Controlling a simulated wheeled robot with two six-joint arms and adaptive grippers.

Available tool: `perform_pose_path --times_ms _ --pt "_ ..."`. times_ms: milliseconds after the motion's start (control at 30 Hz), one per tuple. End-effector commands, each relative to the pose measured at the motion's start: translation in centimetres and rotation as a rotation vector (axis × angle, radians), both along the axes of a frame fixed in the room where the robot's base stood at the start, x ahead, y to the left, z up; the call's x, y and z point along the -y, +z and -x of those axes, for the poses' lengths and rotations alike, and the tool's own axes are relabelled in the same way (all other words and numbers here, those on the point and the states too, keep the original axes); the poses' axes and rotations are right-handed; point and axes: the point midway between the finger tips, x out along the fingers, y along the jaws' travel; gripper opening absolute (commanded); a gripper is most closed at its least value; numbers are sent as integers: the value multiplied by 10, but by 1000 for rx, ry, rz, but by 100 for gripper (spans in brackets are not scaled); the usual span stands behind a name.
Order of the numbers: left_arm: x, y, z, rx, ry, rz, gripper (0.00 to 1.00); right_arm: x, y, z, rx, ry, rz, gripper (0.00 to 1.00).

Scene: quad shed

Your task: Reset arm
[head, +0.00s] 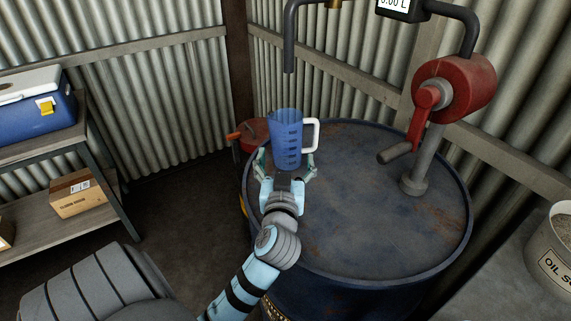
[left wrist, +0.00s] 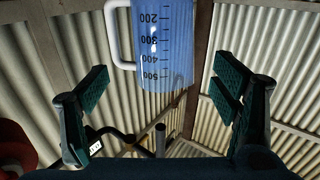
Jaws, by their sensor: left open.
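A blue measuring jug (head: 287,140) with a white handle stands upright just beyond the fingers, under the end of a grey spout (head: 290,60). In the left wrist view the jug (left wrist: 165,45) shows upside down between and beyond the spread fingers of the left gripper (left wrist: 160,95), apart from both. The jug's base is partly hidden by the gripper in the head view. My right gripper is not in view.
A red crank pump (head: 455,88) stands at the drum's right rear, its handle reaching inward. A bucket (head: 553,250) is at the right edge. Shelves with a blue cooler (head: 35,110) and a cardboard box (head: 77,193) stand left. The drum's near right top is clear.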

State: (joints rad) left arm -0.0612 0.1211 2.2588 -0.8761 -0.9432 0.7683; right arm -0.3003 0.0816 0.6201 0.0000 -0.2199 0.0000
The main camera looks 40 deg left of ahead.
Motion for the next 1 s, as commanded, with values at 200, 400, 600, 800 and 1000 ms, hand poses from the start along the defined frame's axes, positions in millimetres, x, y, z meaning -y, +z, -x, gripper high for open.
perform_pose_path --times_ms 200,400,600,800,1000 --pt "11 0 15 0 2 0 81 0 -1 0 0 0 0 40" --pt "11 0 15 1 1 -1 81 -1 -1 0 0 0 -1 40" --pt "11 0 15 1 1 -1 81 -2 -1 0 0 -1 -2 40" --pt "11 5 15 1 1 -1 81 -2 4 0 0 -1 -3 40" --pt "11 41 15 1 1 -1 81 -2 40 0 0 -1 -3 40"
